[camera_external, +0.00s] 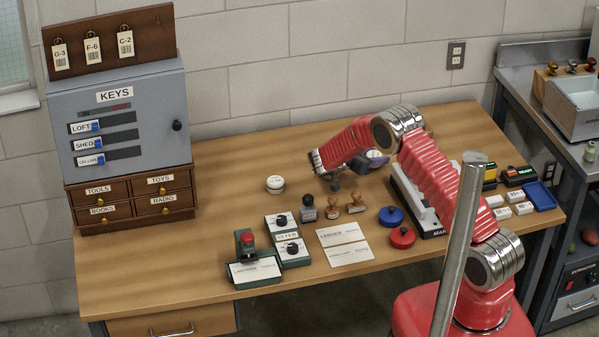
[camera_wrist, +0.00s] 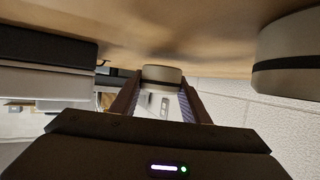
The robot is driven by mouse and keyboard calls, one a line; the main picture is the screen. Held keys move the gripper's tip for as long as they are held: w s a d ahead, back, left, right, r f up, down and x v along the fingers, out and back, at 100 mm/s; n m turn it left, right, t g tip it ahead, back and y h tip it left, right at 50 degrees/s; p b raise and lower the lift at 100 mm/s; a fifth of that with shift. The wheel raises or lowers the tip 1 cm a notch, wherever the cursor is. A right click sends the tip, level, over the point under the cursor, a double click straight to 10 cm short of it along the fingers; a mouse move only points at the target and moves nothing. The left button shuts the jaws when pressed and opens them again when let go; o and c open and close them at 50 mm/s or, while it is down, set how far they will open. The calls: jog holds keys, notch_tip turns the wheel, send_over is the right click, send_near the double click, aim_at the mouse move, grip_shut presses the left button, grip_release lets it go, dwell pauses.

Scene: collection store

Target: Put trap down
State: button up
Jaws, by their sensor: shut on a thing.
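The trap is a small round pale tin with a dark band. In the wrist view the trap (camera_wrist: 162,74) sits between the two fingertips of my gripper (camera_wrist: 160,92), which is shut on it. In the external view the held trap's pale top (camera_external: 374,154) shows beside the dark fingers of my gripper (camera_external: 366,161), low over the back middle of the desk. I cannot tell whether it touches the desk. A similar round tin (camera_external: 275,184) stands on the desk to the left. A large round tin (camera_wrist: 290,58) shows at right in the wrist view.
The wooden desk (camera_external: 225,155) is clear at back left. Stamps (camera_external: 332,205), ink pads (camera_external: 391,216) and cards (camera_external: 345,243) lie in front of my gripper. A long black-and-white device (camera_external: 415,200) stands to the right. The grey key cabinet (camera_external: 150,150) is at left.

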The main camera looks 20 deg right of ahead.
jog(key=shift+f, duration=0.7)
jog(key=shift+f, duration=0.1)
jog(key=o, duration=1)
jog(key=v, duration=1.2)
jog(key=shift+s, duration=0.1)
